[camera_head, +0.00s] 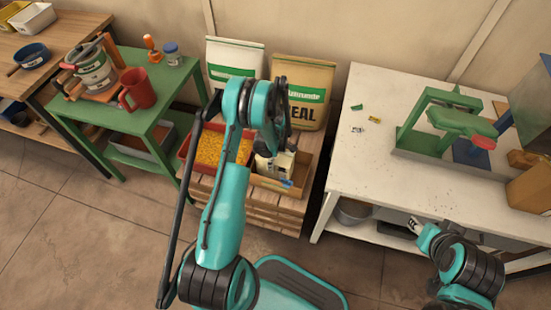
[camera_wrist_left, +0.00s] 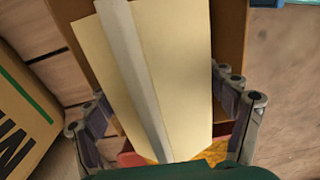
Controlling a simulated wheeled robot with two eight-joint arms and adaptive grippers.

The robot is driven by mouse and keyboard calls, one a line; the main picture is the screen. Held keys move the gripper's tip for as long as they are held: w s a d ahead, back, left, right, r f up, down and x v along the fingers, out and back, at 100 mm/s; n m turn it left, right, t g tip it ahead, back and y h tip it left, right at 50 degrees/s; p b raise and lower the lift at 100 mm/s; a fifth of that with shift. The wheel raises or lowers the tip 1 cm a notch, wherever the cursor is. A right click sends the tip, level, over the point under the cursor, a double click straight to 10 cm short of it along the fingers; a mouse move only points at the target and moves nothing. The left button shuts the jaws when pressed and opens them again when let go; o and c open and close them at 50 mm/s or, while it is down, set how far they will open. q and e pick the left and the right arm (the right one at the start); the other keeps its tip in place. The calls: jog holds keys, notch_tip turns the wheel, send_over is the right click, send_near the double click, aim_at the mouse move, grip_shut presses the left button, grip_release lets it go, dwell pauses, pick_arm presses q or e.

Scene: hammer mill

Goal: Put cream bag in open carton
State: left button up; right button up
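The cream bag (camera_wrist_left: 180,70) fills the middle of the left wrist view, its pale folded seam facing me. The two fingers of my left gripper (camera_wrist_left: 162,90) lie against its opposite sides and appear shut on it. In the head view the bag (camera_head: 284,165) is at the brown open carton (camera_head: 296,190), partly hidden by my arm. Carton walls (camera_wrist_left: 232,50) show beside the bag in the wrist view. How deep the bag sits, and whether it touches the carton floor, is hidden.
A red tray of yellow grain (camera_head: 210,150) stands left of the carton on a wooden crate (camera_head: 262,213). Two meal sacks (camera_head: 309,85) stand behind. A green table (camera_head: 122,117) is left; a white table (camera_head: 362,160) with a green press (camera_head: 430,125) is right.

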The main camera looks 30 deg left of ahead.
dwell(0.3)
pick_arm(q)
notch_tip(320, 180, up, 12)
jog(key=p, duration=0.4)
jog(key=s+d+r+m+t, duration=0.2)
jog(key=d+r+m, duration=0.2)
jog(key=r, duration=0.6)
jog(key=s+d+r+m+t, duration=0.1)
jog(key=s+d+r+m, duration=0.3)
jog(key=r, duration=0.6)
jog(key=s+d+r+m+t, duration=0.2)
jog(key=s+d+r+m, duration=0.1)
jog(key=s+m, duration=0.3)
jog(key=s+d+r+m+t, duration=0.2)
jog(key=s+d+r+m, duration=0.2)
jog(key=s+r+m, duration=0.1)
jog(key=shift+s+d+m, duration=0.25)
jog(key=shift+s+m, duration=0.35)
jog(key=shift+s, duration=0.4)
